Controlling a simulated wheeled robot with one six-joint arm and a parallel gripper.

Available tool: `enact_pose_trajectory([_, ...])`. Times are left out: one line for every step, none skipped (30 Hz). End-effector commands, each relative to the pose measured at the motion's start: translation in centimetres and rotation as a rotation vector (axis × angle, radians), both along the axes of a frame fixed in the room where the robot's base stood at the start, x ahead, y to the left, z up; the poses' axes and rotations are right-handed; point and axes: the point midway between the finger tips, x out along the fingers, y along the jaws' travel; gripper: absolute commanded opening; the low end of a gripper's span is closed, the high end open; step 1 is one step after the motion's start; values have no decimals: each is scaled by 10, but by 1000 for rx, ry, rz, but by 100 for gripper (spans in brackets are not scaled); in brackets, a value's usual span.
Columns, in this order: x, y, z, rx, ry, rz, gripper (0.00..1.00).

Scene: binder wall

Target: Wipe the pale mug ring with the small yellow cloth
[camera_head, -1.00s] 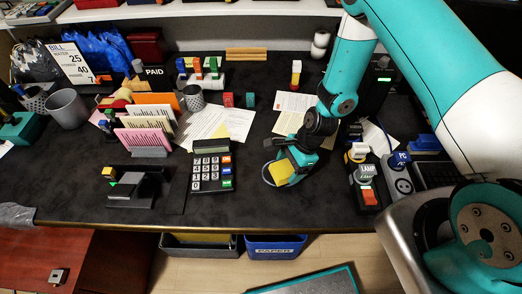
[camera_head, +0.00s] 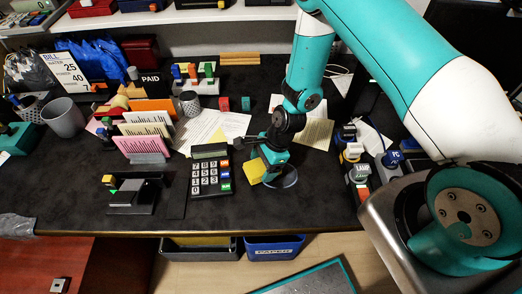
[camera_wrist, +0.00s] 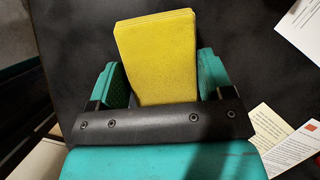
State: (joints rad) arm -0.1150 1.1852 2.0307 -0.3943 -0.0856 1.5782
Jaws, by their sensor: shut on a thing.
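The small yellow cloth (camera_head: 253,171) is held in my gripper (camera_head: 267,164), low at the dark desk near its front edge. In the wrist view the cloth (camera_wrist: 158,55) stands as a folded yellow block between the two teal fingers (camera_wrist: 160,85), which are shut on it. The pale mug ring (camera_head: 288,183) shows as a faint bluish-grey oval just right of the cloth, partly hidden by my gripper. I cannot tell whether the cloth touches the desk. The ring does not show in the wrist view.
A calculator (camera_head: 211,175) stands close on the left of the cloth. A red-topped switch (camera_head: 362,192) and several plugs are to the right. Papers (camera_head: 317,133) lie behind. The desk's front edge (camera_head: 200,233) is near, with a blue bin (camera_head: 274,250) below.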

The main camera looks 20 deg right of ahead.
Motion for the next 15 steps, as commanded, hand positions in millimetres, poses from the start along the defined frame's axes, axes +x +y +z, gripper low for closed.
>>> enact_pose_trajectory([-1, 0, 8, 0, 3, 1, 51])
enact_pose_trajectory([-1, 0, 10, 0, 3, 1, 51])
enact_pose_trajectory([-1, 0, 14, 0, 2, 1, 51])
enact_pose_trajectory([-1, -1, 17, 0, 2, 0, 51])
enact_pose_trajectory([-1, -1, 19, 0, 2, 0, 51])
enact_pose_trajectory([-1, -2, 23, 0, 2, -1, 51])
enact_pose_trajectory([-1, -2, 26, 0, 2, -2, 51])
enact_pose_trajectory([-1, -2, 28, 0, 1, -3, 51])
enact_pose_trajectory([-1, -3, 32, 0, 2, -4, 51])
enact_pose_trajectory([-1, -3, 35, 0, 2, -5, 51])
enact_pose_trajectory([-1, -4, 37, 0, 2, -5, 51])
enact_pose_trajectory([-1, -4, 41, 0, 1, -6, 51])
enact_pose_trajectory([-1, -5, 44, 0, 2, -7, 51])
enact_pose_trajectory([-1, -5, 46, 0, 2, -8, 51])
enact_pose_trajectory([-1, -6, 49, 0, 3, -9, 51])
